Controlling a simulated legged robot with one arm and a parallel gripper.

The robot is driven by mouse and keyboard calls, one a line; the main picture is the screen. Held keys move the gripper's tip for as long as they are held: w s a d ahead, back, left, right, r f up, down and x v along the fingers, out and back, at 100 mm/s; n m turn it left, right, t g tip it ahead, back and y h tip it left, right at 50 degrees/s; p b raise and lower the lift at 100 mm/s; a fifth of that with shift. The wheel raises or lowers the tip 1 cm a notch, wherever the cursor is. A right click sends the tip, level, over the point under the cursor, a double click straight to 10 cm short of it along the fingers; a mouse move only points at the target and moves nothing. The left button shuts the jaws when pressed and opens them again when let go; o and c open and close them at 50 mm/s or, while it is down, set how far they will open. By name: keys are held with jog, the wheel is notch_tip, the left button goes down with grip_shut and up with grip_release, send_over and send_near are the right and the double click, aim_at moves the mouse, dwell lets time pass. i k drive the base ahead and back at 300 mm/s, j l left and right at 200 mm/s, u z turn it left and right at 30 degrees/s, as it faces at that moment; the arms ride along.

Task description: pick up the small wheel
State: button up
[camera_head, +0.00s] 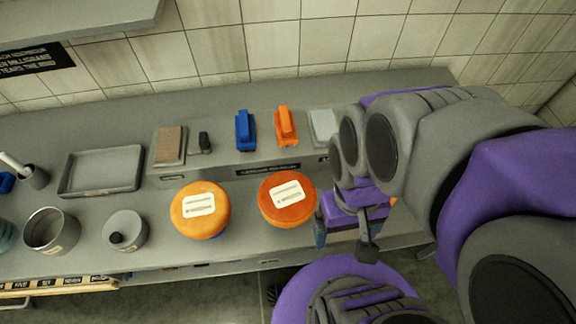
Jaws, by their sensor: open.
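Two cheese wheels with white labels sit side by side on the grey counter (255,240). The left wheel (186,223) is yellow-orange, and the right wheel (272,211) is a deeper red-orange. They look close in size, and I cannot tell surely which is the small one. My gripper (344,240) is open, just right of the red-orange wheel, near the counter's front edge. Its left finger is close to that wheel's right side; I cannot tell if they touch. No wheel is between the fingers.
Behind the wheels are a blue tool (245,131), an orange tool (286,126) and a brown-topped block (168,144). A tiled wall closes the back.

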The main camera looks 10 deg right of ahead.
aim_at(287, 199)
jog(key=k+j+z, duration=0.15)
jog(key=k+j, duration=1.2)
